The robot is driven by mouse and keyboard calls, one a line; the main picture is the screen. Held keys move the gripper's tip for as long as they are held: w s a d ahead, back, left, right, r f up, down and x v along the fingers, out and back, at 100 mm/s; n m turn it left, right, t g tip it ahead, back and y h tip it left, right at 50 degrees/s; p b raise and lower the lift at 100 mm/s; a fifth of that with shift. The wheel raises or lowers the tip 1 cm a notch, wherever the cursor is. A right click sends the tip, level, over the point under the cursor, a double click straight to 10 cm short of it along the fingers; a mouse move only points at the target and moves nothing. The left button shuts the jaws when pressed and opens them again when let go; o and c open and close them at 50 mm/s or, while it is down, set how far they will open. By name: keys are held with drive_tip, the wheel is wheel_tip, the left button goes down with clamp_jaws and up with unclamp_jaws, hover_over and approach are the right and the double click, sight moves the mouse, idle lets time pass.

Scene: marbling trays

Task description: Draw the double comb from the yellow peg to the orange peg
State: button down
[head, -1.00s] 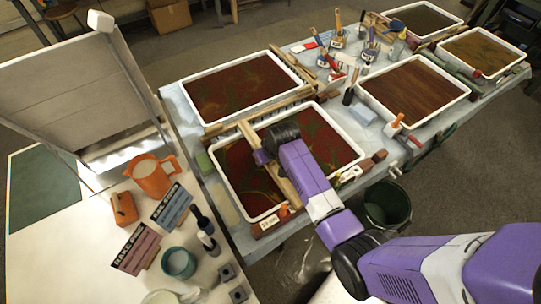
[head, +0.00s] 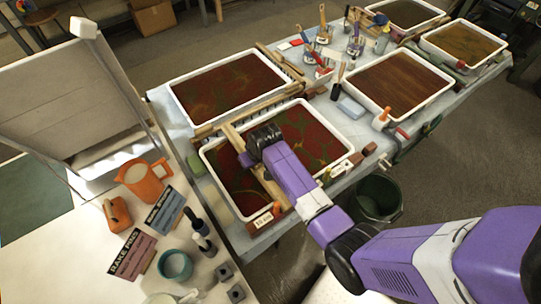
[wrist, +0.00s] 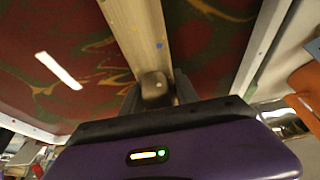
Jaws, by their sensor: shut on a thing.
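The double comb shows as a pale wooden bar (head: 271,187) lying across the near marbling tray (head: 337,123), towards its left side. The tray holds a dark red bath with green and ochre swirls. My gripper (wrist: 155,92) is shut on a small wooden knob on the comb's bar (wrist: 139,30). My wrist hides the middle of the bar in the head view. The comb's teeth cannot be made out. A small orange-red piece (head: 277,208) is at the tray's near edge beside the bar's end, perhaps the orange peg. I cannot pick out the yellow peg with certainty.
A second red tray (head: 188,118) lies behind, with wooden combs (head: 268,97) between the two. A brown tray (head: 346,84) stands to the right. A dark green bucket (head: 377,197) is on the floor. An orange jug (head: 147,181) stands on the left counter.

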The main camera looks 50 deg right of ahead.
wheel_tip(320, 180, up, 2)
drive_tip(key=shift+w+d+r+p, duration=0.15)
drive_tip(key=shift+r+p, duration=0.1)
drive_tip(key=shift+p, duration=0.35)
drive_tip(key=shift+w+r, duration=0.1)
drive_tip(key=shift+r, duration=3.6)
